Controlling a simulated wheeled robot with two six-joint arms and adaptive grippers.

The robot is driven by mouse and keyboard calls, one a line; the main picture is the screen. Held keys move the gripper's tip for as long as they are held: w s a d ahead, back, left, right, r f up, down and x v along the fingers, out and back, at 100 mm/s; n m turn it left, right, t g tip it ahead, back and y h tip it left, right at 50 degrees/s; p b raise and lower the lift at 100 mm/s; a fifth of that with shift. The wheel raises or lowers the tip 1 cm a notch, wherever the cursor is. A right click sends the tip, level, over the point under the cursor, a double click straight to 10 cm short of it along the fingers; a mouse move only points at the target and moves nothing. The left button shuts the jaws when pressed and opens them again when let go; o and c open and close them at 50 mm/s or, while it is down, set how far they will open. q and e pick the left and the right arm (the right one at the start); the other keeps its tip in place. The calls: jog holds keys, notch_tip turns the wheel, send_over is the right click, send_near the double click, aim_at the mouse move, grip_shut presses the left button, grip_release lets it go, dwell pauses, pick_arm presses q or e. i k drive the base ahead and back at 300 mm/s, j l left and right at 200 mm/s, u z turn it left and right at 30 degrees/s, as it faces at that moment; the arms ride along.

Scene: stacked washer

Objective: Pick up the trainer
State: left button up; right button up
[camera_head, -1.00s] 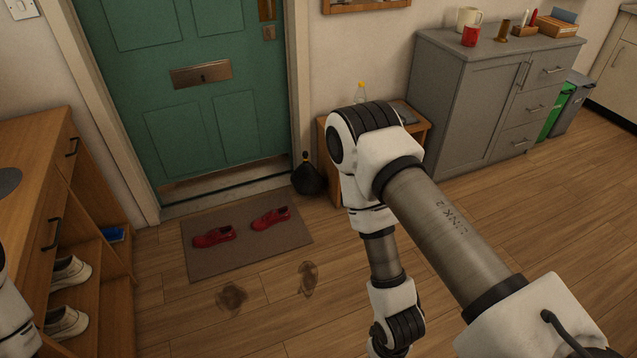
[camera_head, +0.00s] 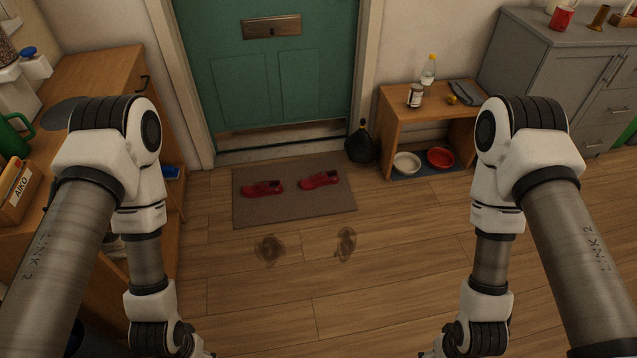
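Two red trainers lie on the doormat (camera_head: 295,212) in front of the green door. The left trainer (camera_head: 262,188) and the right trainer (camera_head: 320,180) lie apart, side by side, with dark openings showing. White shoes on the shelf at the left are mostly hidden behind my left arm. My left and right arms hang down at the two sides of the view. Neither arm touches the trainers.
Two brown muddy marks (camera_head: 346,243) stain the open wooden floor before the mat. A black bag (camera_head: 361,143) stands by the door frame. A low wooden bench (camera_head: 388,103) at right holds a bottle and a jar, with bowls beneath. A wooden cabinet (camera_head: 95,66) stands left.

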aim_at(321, 178)
jog(key=i+z, duration=0.15)
jog(key=i, duration=2.65)
jog(key=l, duration=0.1)
